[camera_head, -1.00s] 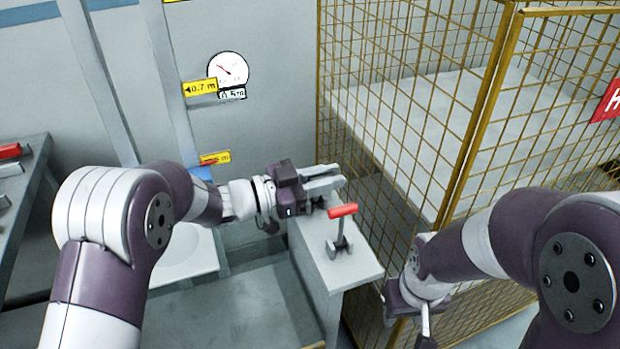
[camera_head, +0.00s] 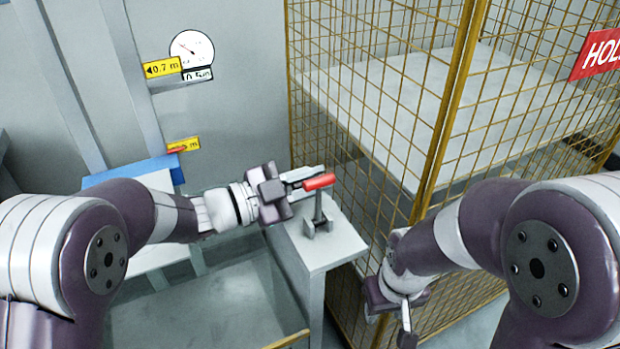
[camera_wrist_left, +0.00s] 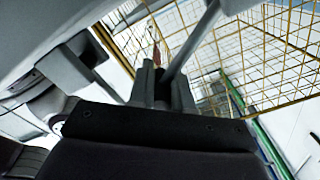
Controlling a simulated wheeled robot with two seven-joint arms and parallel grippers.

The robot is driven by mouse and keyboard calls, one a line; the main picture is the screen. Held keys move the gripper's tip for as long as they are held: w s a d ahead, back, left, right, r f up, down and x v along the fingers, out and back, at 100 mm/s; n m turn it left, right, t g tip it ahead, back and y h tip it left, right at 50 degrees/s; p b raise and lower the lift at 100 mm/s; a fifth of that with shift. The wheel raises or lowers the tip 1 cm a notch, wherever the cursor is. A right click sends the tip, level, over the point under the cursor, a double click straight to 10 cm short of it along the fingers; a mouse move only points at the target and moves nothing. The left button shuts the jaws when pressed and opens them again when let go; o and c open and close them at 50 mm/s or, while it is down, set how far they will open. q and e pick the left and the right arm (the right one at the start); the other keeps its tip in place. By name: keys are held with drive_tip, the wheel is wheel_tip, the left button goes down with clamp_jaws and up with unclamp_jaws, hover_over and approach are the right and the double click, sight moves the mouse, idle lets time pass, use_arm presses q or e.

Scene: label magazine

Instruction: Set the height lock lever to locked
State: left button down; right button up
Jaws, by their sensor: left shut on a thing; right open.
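The height lock lever has a red grip (camera_head: 319,181) on a grey shaft (camera_head: 318,206). It stands about upright in a grey bracket (camera_head: 317,228) on top of a pale pedestal. My left gripper (camera_head: 308,176) comes in from the left and is shut on the lever just at its red grip. In the left wrist view a grey rod (camera_wrist_left: 190,48) runs between the gripper's two fingers (camera_wrist_left: 164,88); I take it for the lever. My right gripper (camera_head: 407,318) hangs open and empty, low to the right of the pedestal. Any lock marking on the lever is not visible.
The pedestal top (camera_head: 340,245) is otherwise clear. A yellow mesh cage (camera_head: 385,150) stands close behind and to the right, with a red sign (camera_head: 600,52). A round gauge (camera_head: 192,50) and a yellow 0.7 m tag (camera_head: 161,68) are on the left wall and post.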

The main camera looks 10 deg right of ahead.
use_arm(q)
drive_tip(key=shift+f, duration=0.15)
drive_tip(key=c, duration=1.1)
unclamp_jaws()
drive_tip(key=shift+o, duration=0.2)
drive_tip(key=shift+a, duration=0.1)
drive_tip(key=v, duration=0.7)
drive_tip(key=shift+a+p, duration=0.15)
drive_tip(key=shift+p, duration=0.25)
drive_tip(key=shift+s, duration=0.2)
